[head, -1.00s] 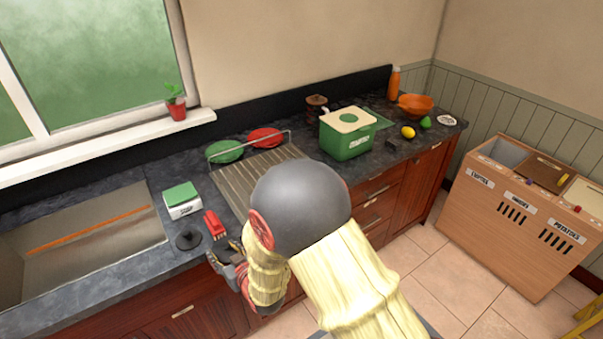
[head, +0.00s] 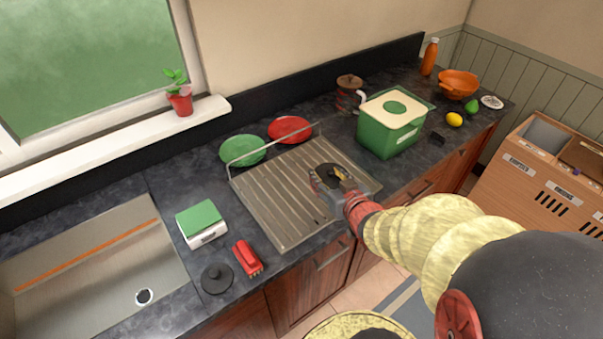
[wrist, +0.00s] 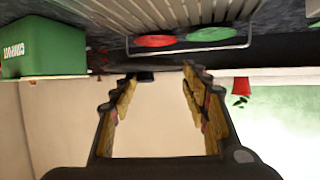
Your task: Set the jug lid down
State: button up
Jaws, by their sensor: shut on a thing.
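My gripper (head: 330,184) is over the right part of the ribbed metal draining board, its fingers spread around a dark, thin, round piece, which I take to be the jug lid (head: 326,171). In the wrist view my gripper (wrist: 160,78) has its fingertips well apart, with a dark thin edge (wrist: 168,67) between them. The fingers hide part of the lid, and I cannot tell whether it touches the board. A brown jug (head: 349,98) with a white spout or handle stands at the back, partly behind the green box.
The draining board (head: 272,200) is largely bare, with a wire rail, a green plate (head: 243,150) and a red plate (head: 289,129) behind. A green box (head: 392,135) stands right. A scale (head: 202,224), red tool (head: 247,258) and black knobbed disc (head: 217,279) lie left, near the sink (head: 95,265).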

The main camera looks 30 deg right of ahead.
aim_at(342, 168)
jog(key=w+d+f+b, duration=0.1)
jog(key=d, duration=0.2)
jog(key=w+d+f+b, duration=0.1)
jog(key=d+f, duration=0.1)
jog(key=d, duration=0.1)
jog(key=w+d+f, duration=0.2)
jog(key=shift+w+d+b, duration=0.1)
jog(key=shift+d+b, duration=0.3)
jog(key=d+f, duration=0.1)
jog(key=w+d+f+b, duration=0.1)
jog(key=d+f, duration=0.1)
jog(key=f, duration=0.1)
jog(key=shift+w+d+b, duration=0.1)
jog(key=shift+w+b, duration=0.2)
jog(key=shift+b, duration=0.05)
jog(key=shift+w+d+f, duration=0.1)
jog(key=shift+d+f, duration=0.05)
jog(key=shift+f, duration=0.1)
jog(key=shift+w+d+f+b, duration=0.15)
jog(key=shift+f+b, duration=0.55)
jog(key=shift+f, duration=1)
jog(key=shift+f, duration=0.2)
jog(key=o, duration=0.8)
jog(key=shift+o, duration=0.8)
jog(key=shift+r, duration=0.15)
